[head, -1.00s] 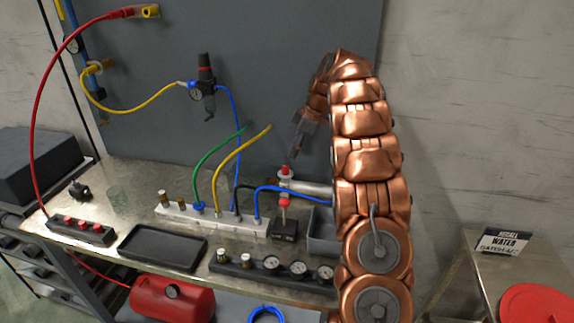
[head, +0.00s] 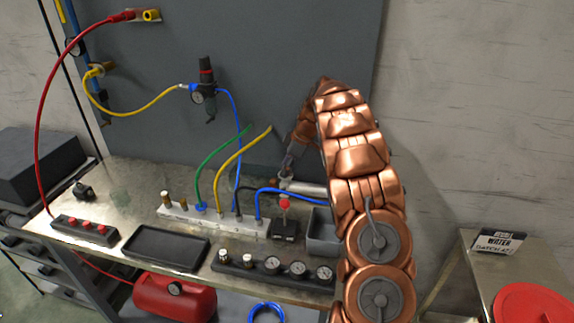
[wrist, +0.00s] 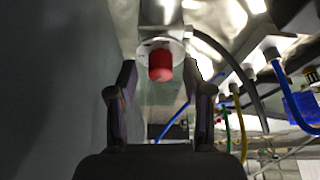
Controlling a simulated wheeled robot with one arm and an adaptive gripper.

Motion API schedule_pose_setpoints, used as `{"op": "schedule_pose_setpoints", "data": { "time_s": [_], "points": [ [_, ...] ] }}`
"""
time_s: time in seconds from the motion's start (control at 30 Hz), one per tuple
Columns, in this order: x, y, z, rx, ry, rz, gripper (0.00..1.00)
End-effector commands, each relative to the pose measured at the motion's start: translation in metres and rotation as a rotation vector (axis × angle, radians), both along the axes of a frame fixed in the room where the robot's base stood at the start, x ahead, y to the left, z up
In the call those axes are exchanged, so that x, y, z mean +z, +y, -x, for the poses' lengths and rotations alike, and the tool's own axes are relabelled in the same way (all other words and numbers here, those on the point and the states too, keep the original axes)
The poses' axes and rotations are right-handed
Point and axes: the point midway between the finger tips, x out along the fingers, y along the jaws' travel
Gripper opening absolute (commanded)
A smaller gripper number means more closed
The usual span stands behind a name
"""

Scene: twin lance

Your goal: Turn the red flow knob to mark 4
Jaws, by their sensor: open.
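The red flow knob (wrist: 160,65) shows in the wrist view as a short red cylinder in front of a pale round dial plate (wrist: 162,47). Any marks on the plate are too small to read. My gripper (wrist: 159,78) is open, with one dark finger on each side of the knob in the picture. Gaps show between the knob and both fingers; the remaining depth between them is hard to tell. In the head view my gripper (head: 288,162) is over the silver fitting (head: 302,186) and hides the knob there.
A small stand with a red top (head: 284,203) is just below the fitting. A blue hose (head: 290,190) and a white manifold (head: 212,216) with hoses lie to the left. A grey bin (head: 322,235) is close by. The grey panel (head: 290,60) rises behind.

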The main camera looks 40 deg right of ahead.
Motion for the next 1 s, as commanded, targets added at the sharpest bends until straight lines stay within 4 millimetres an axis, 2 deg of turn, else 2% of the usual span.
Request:
{"op": "schedule_pose_setpoints", "data": {
  "time_s": [0.17, 0.63, 1.0],
  "points": [
    [-0.0002, 0.0000, 0.0002, 0.000, 0.000, 0.000, 0.48],
    [0.0000, -0.0002, 0.0003, 0.000, 0.000, 0.000, 0.00],
    [-0.0021, -0.0002, 0.0000, -0.011, -0.001, 0.002, 0.00]
  ]
}}
